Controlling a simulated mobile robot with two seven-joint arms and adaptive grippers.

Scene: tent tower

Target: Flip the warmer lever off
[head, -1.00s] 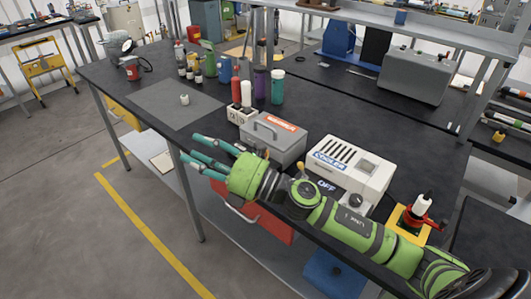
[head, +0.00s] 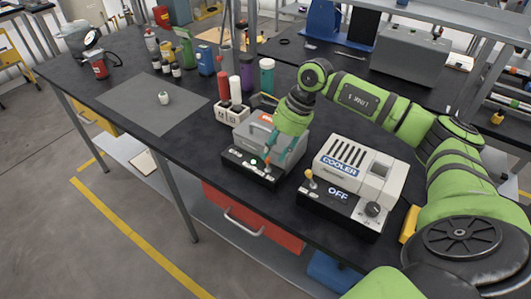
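The warmer (head: 243,143) is a grey box with a handle on top and an orange label, on the black bench. Its black front panel (head: 233,157) has a small lit green spot, and the gripper covers part of it. A small reddish knob, likely the lever's, shows by the fingertips; its position is hard to tell. My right gripper (head: 275,161) points down at this panel from above, its teal fingers apart around the lever area. Whether a finger touches the lever cannot be told. My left gripper is not in view.
The white cooler (head: 356,165) stands just right of the warmer, with its own yellow-knobbed lever (head: 310,177) and a display reading OFF. A holder (head: 231,114) with red and white bottles stands behind left. A grey mat (head: 140,104) with a small white item lies left.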

